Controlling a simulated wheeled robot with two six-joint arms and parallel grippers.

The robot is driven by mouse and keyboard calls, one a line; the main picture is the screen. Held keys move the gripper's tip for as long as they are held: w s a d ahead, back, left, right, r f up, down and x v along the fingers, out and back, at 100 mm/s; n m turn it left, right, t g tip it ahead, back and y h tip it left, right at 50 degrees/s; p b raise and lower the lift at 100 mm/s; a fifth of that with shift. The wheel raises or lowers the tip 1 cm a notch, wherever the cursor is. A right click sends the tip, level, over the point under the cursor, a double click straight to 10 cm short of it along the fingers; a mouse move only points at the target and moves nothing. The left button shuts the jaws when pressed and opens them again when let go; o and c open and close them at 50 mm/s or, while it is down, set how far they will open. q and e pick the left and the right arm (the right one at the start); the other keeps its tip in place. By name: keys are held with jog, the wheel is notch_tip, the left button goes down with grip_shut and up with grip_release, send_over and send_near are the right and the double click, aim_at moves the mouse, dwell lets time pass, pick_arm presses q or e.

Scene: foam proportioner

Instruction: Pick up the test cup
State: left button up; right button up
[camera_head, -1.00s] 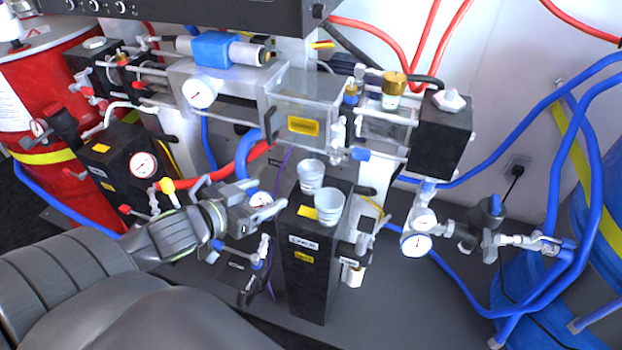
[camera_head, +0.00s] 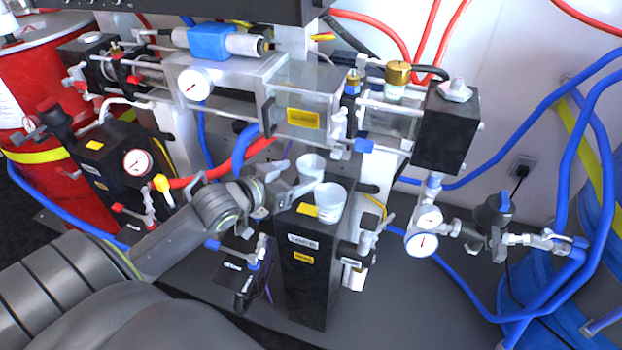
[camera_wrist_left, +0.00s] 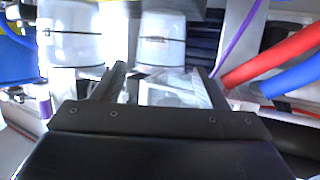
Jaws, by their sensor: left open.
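Two translucent pale cups stand upright on the black block (camera_head: 306,262). The rear cup (camera_head: 311,167) is farther back, and the front cup (camera_head: 329,204) is near the block's front right corner. My left gripper (camera_head: 291,184) is open and empty, just left of the rear cup, its fingers pointing at it. In the left wrist view, one cup (camera_wrist_left: 161,40), apparently the rear one, lies ahead of the gap between the fingers of the left gripper (camera_wrist_left: 165,78). The other cup (camera_wrist_left: 70,38) is to its left, outside the fingers. My right gripper is not in view.
Valve fittings (camera_head: 366,240) stick out at the block's right side. A clear-sided housing (camera_head: 310,92) with a yellow label overhangs behind the cups. A red hose (camera_head: 205,180) and blue hoses run behind my left arm. A gauge (camera_head: 423,243) hangs farther right.

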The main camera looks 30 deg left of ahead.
aim_at(319, 166)
pick_arm(q)
jog(key=shift+b+x, duration=0.85)
jog(key=shift+x, duration=2.3)
jog(key=shift+f, duration=0.1)
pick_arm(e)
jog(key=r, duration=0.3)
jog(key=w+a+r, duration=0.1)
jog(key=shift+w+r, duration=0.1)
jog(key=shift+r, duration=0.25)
pick_arm(q)
jog(key=shift+s, duration=0.1)
jog(key=c, duration=0.8)
